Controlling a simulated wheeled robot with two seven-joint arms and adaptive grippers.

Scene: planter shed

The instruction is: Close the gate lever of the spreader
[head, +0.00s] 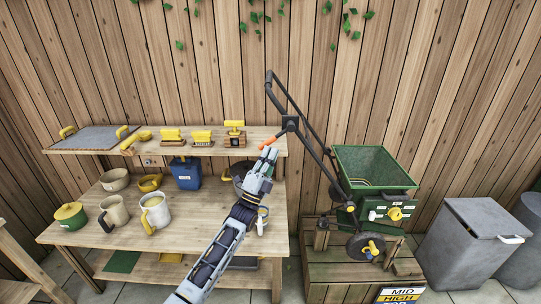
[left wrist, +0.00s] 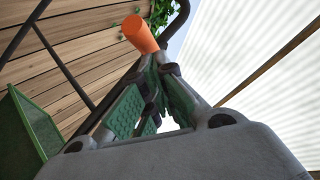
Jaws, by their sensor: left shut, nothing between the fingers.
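The spreader has a green hopper (head: 372,168) and a black tubular handle (head: 277,95) that leans up to the left. A lever with an orange grip (head: 268,142) sticks out leftward from the handle frame. My left gripper (head: 267,155) is shut and empty, with its fingertips just below the orange grip. In the left wrist view the orange grip (left wrist: 139,34) shows just past the green-padded fingers (left wrist: 155,70). I cannot tell whether they touch. My right gripper is not in view.
The spreader stands on a wooden crate (head: 345,272). At left a wooden bench (head: 190,232) with an upper shelf (head: 95,150) holds pots, mugs, brushes and a blue container (head: 186,173). A grey bin (head: 470,240) stands at right. A plank fence closes the back.

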